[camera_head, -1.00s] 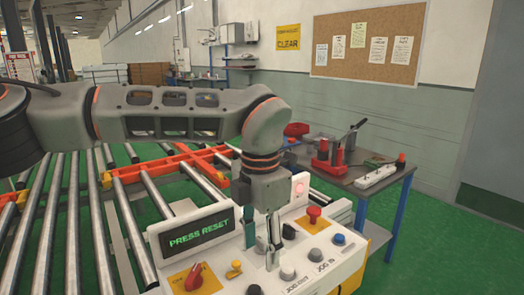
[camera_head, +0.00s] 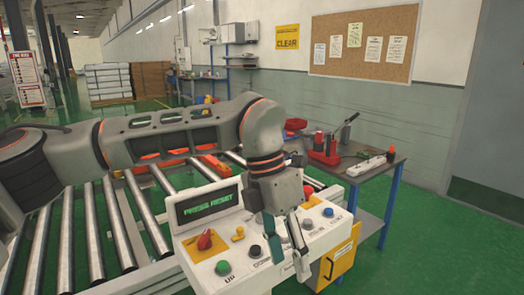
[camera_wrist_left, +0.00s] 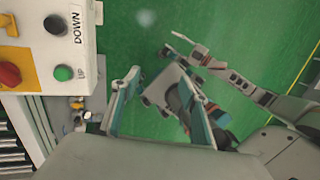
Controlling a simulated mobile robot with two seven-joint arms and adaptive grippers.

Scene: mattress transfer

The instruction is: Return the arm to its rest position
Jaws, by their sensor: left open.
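My left gripper (camera_head: 286,262) is open and empty, pointing down in front of the control console (camera_head: 345,238). In the left wrist view its fingers (camera_wrist_left: 158,98) are spread over green floor, beside the console (camera_wrist_left: 42,8) rather than on a button. My left arm (camera_head: 165,137) reaches across from the left with its elbow bent down. The console screen (camera_head: 209,206) reads PRESS RESET. A jointed grey arm, likely my right one, crosses the right of the wrist view; its gripper state is unclear.
A roller conveyor (camera_head: 108,240) lies left of the console. A workbench (camera_head: 366,172) with tools and a power strip stands behind it to the right. Wrapped pallets (camera_head: 108,82) are at the back. Green floor is free at the right (camera_head: 440,245).

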